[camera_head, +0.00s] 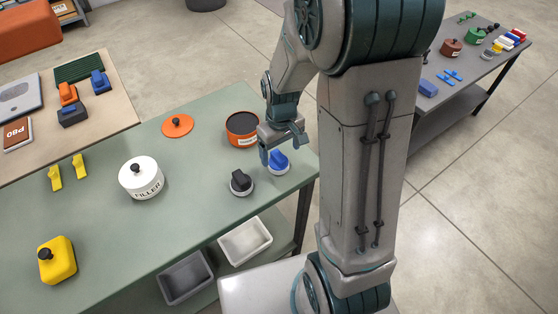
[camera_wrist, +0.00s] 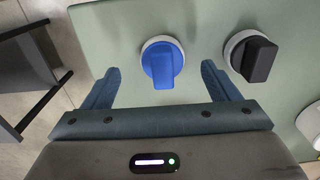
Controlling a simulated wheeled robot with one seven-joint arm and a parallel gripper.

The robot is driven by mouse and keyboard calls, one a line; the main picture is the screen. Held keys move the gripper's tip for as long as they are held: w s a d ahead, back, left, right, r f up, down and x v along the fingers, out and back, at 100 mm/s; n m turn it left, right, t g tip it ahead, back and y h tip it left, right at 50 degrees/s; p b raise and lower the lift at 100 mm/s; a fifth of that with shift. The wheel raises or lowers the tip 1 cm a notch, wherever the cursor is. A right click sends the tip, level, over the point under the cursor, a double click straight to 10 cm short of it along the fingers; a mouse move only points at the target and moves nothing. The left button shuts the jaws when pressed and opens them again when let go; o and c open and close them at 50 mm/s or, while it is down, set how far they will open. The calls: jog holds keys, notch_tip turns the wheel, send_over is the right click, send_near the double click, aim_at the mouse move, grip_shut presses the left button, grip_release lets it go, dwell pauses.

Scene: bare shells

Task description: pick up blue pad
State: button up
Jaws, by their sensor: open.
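The blue pad (camera_head: 278,161) is a round blue piece with a raised grip on a pale disc. It rests near the right end of the green table (camera_head: 100,215). My gripper (camera_head: 283,148) is just above and behind it in the head view. In the wrist view the blue pad (camera_wrist: 162,62) lies ahead of and between the two open fingers of my gripper (camera_wrist: 160,78). Nothing is between the fingers' grip. A similar black pad (camera_head: 241,182) sits beside it, to its left in the head view; in the wrist view the black pad (camera_wrist: 256,58) is right of the right finger.
An orange tin (camera_head: 242,130) stands behind the pads, with an orange lid (camera_head: 177,125) to its left. A white filler tub (camera_head: 141,178) and yellow can (camera_head: 57,260) stand further left. Bins (camera_head: 245,241) sit on the shelf below. The table front is clear.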

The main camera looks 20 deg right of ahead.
aim_at(278, 155)
jog(key=shift+w+a+f+p, duration=0.15)
jog(key=shift+f+p, duration=0.1)
jog(key=shift+f, duration=1.05)
jog(key=shift+w+a+f+p, duration=0.1)
jog(key=shift+w+f+p, duration=0.1)
jog(key=shift+f, duration=1.05)
jog(key=c, duration=1.1)
